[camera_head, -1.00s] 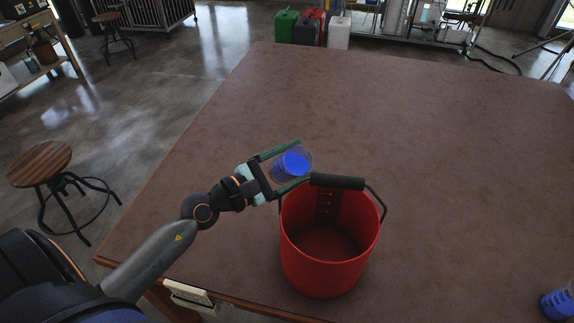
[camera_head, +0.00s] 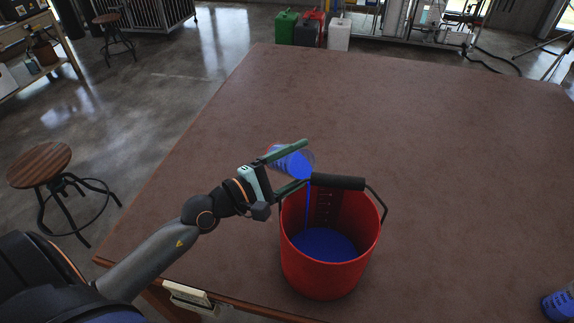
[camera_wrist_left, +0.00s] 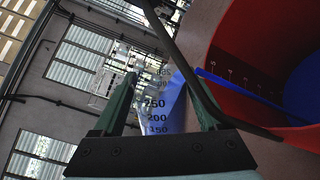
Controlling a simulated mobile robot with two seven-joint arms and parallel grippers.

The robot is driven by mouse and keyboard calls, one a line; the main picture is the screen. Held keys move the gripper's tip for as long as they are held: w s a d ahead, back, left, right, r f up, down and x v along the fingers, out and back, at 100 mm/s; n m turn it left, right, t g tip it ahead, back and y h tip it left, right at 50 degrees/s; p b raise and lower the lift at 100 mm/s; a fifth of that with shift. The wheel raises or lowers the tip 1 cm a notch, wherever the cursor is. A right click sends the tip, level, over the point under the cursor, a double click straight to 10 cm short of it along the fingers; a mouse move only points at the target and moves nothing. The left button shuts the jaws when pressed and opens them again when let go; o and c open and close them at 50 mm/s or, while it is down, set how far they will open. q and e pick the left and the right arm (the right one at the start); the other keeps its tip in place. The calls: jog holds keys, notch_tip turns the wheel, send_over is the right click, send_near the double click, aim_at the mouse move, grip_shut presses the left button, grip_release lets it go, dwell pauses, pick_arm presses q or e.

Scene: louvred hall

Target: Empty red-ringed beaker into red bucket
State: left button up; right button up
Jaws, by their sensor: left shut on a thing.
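My left gripper (camera_head: 303,163) is shut on a clear beaker (camera_head: 290,160) holding blue liquid. The beaker is tipped towards the right, above the left rim of the red bucket (camera_head: 325,278). A thin blue stream (camera_head: 308,207) falls from its lip into the bucket, where a blue pool (camera_head: 325,243) covers the bottom. In the left wrist view the beaker's marked wall (camera_wrist_left: 155,108) shows between the fingers, with the bucket (camera_wrist_left: 232,75) at right. My right gripper is out of view.
The bucket stands on a brown table (camera_head: 430,150) near its front edge, its dark handle (camera_head: 337,183) lying by the back rim. Another blue-filled vessel (camera_head: 558,304) is cut off at bottom right. The table behind is clear. A stool (camera_head: 40,163) stands at left.

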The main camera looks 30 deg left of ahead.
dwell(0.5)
pick_arm(q)
jog(key=shift+d+r+m, duration=0.15)
jog(key=shift+r+m, duration=0.05)
jog(key=shift+m, duration=0.3)
jog(key=shift+s+d+m, duration=0.1)
jog(key=shift+m, duration=0.3)
jog(key=shift+s+d+r+m, duration=0.1)
jog(key=shift+d+r+m, duration=0.05)
jog(key=shift+m, duration=0.45)
jog(key=shift+s+d+r+m, duration=0.1)
jog(key=shift+d+m, duration=0.05)
jog(key=shift+m, duration=0.45)
jog(key=m, duration=0.2)
jog(key=shift+s+d+r+m, duration=0.1)
jog(key=shift+s+d+m, duration=0.05)
jog(key=shift+d+m, duration=0.2)
